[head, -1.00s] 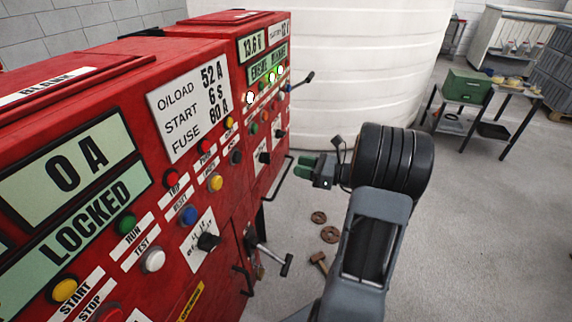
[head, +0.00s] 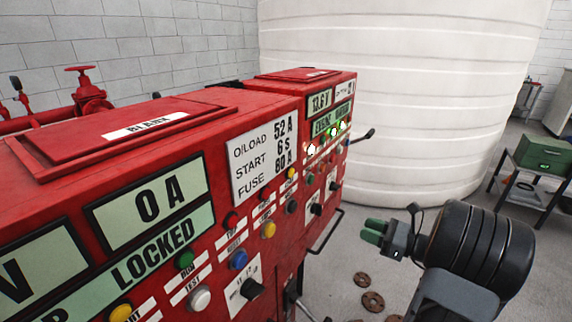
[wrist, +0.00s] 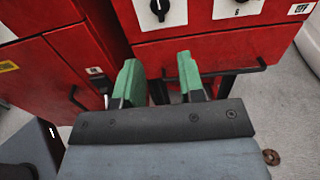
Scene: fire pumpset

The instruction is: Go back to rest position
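My gripper (head: 372,231) has green fingertips and is in free air to the right of the red control cabinet (head: 262,108) in the head view. In the wrist view my gripper (wrist: 160,80) points at the lower front of the red cabinet (wrist: 215,50). Its two green fingers stand apart with nothing between them. It appears clear of the cabinet handle and knobs. My dark arm joint shows at the lower right of the head view.
A large white tank (head: 400,100) stands behind the cabinet. A green box (head: 545,153) sits on a dark table at the right. Rusty rings (head: 372,301) lie on the floor below my gripper. A lever (head: 363,135) sticks out from the cabinet. Grey floor is open at the right.

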